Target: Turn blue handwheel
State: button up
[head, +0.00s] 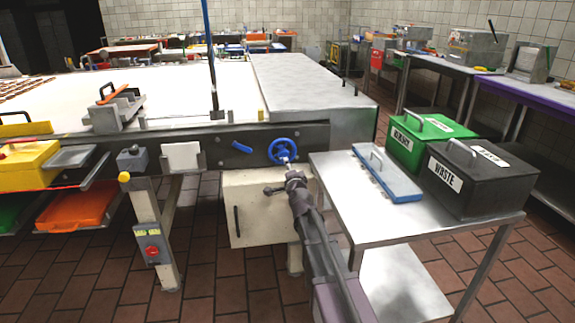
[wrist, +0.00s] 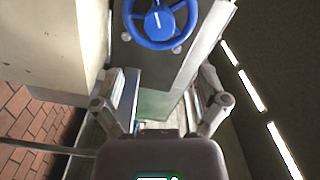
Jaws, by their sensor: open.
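The blue handwheel (head: 283,151) is mounted on the dark side rail of the long machine table, near its right end. In the wrist view the handwheel (wrist: 160,22) is at the top centre, with its hub, a white mark and the lower rim visible; its top is cut off. My gripper (head: 287,168) is just in front of and below the wheel in the head view. In the wrist view its two fingers (wrist: 162,82) are spread apart with nothing between them. The wheel lies beyond the fingertips, and I see no contact.
A cream cabinet (head: 262,220) is below the wheel. A blue lever (head: 242,147) sits left of it.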

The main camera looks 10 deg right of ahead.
jog(key=shift+s, duration=0.5)
jog(key=s+a+f+n+g+y, duration=0.2)
jog(key=s+a+f+n+g, duration=0.1)
jog(key=s+f+n+g, duration=0.3)
jog(key=s+a+f+n+g+y, duration=0.1)
jog(key=s+a+f+n+g, duration=0.2)
jog(key=s+f, duration=0.45)
jog(key=s+d+f+n+g+h, duration=0.1)
jog(key=s+d+g, duration=0.1)
jog(key=s, duration=0.4)
jog(key=s+d+f+n+g+h, duration=0.1)
jog(key=s+d+f+n+g, duration=0.1)
jog(key=s+g, duration=0.2)
jog(key=s+d+f+n+g+h, duration=0.1)
jog(key=s+d+f+n+g, duration=0.1)
jog(key=s, duration=0.8)
jog(key=shift+s+g, duration=0.2)
jog(key=shift+g, duration=0.3)
